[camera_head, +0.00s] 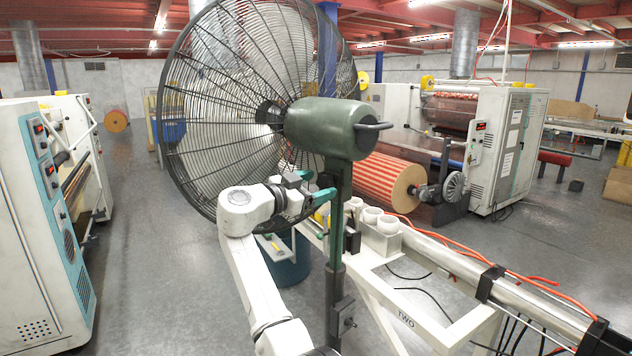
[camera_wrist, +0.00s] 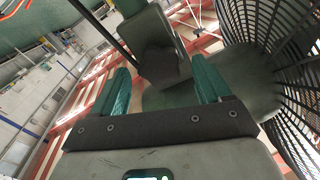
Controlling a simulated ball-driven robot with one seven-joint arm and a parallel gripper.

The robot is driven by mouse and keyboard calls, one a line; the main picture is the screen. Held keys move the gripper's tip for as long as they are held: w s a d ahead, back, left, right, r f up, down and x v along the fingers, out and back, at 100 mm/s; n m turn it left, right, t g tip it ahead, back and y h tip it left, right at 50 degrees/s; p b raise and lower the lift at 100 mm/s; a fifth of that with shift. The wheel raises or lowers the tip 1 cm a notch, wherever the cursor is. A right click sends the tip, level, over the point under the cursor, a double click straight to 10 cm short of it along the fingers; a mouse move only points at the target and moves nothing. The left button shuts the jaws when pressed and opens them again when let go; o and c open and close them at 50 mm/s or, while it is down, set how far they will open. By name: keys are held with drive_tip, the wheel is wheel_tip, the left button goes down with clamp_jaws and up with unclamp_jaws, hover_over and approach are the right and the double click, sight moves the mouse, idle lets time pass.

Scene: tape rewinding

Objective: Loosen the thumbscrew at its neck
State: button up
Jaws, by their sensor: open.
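The large pedestal fan has a dark wire grille (camera_head: 215,115), a green motor housing (camera_head: 320,128) and a dark upright pole (camera_head: 338,230). In the head view its neck (camera_head: 341,172) is just under the housing. I cannot clearly make out a thumbscrew there. My gripper (camera_head: 324,211) is beside the pole, a little below the neck, with its green fingers open towards it. In the wrist view my gripper (camera_wrist: 160,82) is open, and a dark fan part (camera_wrist: 162,64) shows between the fingers. I cannot tell whether they touch it. The grille (camera_wrist: 290,75) fills the right side.
A dark clamp with a small knob (camera_head: 343,318) is low on the pole. A white frame (camera_head: 410,300) with a metal roller and orange cables stands right of it. A striped roll (camera_head: 375,180) lies behind. A white machine (camera_head: 45,220) stands left; the floor (camera_head: 150,250) between is clear.

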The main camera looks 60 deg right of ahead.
drive_tip(key=shift+s+d, duration=0.1)
drive_tip(key=shift+d, duration=0.15)
drive_tip(key=shift+c, duration=0.4)
drive_tip(key=c, duration=1)
drive_tip(key=shift+o, duration=0.2)
